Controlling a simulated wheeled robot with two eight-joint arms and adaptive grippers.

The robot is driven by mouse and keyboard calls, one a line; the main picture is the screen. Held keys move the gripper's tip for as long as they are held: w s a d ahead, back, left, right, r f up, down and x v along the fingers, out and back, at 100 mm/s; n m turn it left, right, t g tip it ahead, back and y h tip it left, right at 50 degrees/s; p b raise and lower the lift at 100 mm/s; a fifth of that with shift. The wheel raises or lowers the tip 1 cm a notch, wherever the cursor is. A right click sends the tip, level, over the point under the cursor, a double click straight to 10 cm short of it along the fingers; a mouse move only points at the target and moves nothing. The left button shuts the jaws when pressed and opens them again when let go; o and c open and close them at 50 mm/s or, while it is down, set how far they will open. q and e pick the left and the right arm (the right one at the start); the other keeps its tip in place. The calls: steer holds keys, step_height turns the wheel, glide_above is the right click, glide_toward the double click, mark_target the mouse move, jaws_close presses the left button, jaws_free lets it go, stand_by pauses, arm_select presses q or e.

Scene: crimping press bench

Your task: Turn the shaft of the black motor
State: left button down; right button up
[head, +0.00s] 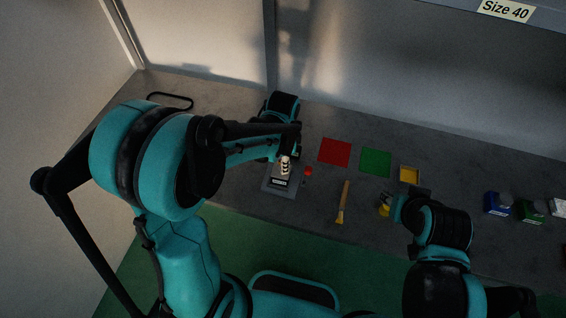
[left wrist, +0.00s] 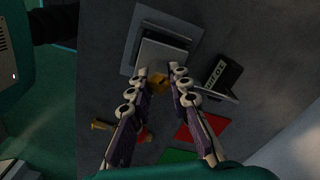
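My left gripper (left wrist: 160,72) points down at a grey stepped base (left wrist: 140,42), which also shows in the head view (head: 270,186). Its fingertips stand apart on either side of a small brass-coloured piece (left wrist: 158,84); I cannot tell whether they touch it. In the head view the left gripper (head: 284,166) is over the base, and my arm hides much of the spot. I cannot clearly make out the black motor or its shaft. My right gripper (head: 387,206) is low over the bench beside a small yellow thing (head: 384,211); its fingers are too small to read.
A black block with a white label (left wrist: 217,74) lies beside the base. A red sheet (head: 335,151), green sheet (head: 376,162), yellow tray (head: 410,174) and brush (head: 343,203) lie to the right. Blue (head: 497,204) and green (head: 531,211) units stand far right.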

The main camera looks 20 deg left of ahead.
arm_select(q)
steer(key=shift+n, duration=0.3)
steer(key=n, duration=0.2)
steer(key=shift+n+b, duration=0.3)
steer(key=shift+b, duration=0.1)
steer(key=shift+w+a+n, duration=0.1)
steer(key=shift+n, duration=1.2)
steer(key=c, duration=1.4)
jaws_free()
steer(key=shift+r, duration=0.1)
step_height(320, 180, up, 12)
